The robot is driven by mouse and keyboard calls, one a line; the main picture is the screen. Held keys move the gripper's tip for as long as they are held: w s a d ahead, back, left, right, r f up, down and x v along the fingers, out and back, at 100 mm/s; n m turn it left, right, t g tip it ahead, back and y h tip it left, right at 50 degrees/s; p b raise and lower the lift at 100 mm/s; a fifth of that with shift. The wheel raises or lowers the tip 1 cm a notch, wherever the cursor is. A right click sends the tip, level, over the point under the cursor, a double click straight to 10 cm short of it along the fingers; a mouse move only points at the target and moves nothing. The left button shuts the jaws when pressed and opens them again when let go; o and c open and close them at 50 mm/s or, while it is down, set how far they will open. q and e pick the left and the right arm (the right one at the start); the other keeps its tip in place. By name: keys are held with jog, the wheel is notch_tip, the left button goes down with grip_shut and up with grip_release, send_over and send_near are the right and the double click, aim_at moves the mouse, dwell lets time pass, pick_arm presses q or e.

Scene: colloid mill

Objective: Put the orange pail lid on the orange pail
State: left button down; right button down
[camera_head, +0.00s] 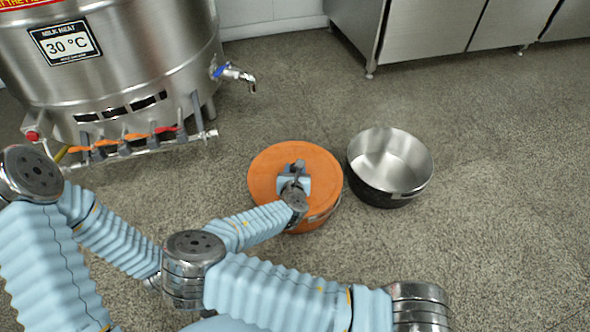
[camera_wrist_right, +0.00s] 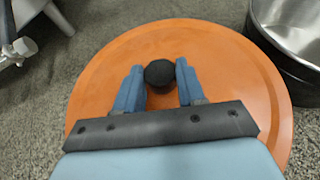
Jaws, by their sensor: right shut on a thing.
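The orange pail lid (camera_head: 264,172) is a round disc with a black knob, which shows in the right wrist view (camera_wrist_right: 160,74). My right gripper (camera_head: 294,172) is over the lid's middle, its two blue fingers shut on the knob from both sides. The orange pail (camera_head: 318,221) is directly beneath the lid; only part of its side shows at the lower right. The lid covers the pail's opening, and I cannot tell whether it rests fully on the rim. My left arm comes in from the left, and its gripper is not visible.
An open metal pot (camera_head: 391,163) with a dark outside stands close to the right of the pail. A large steel vat (camera_head: 130,60) with a blue-handled tap (camera_head: 233,73) stands at the upper left. Steel cabinets (camera_head: 430,30) line the back. The floor at right is clear.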

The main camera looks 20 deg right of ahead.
jog(key=shift+f, duration=0.3)
jog(key=c, duration=0.6)
grip_release()
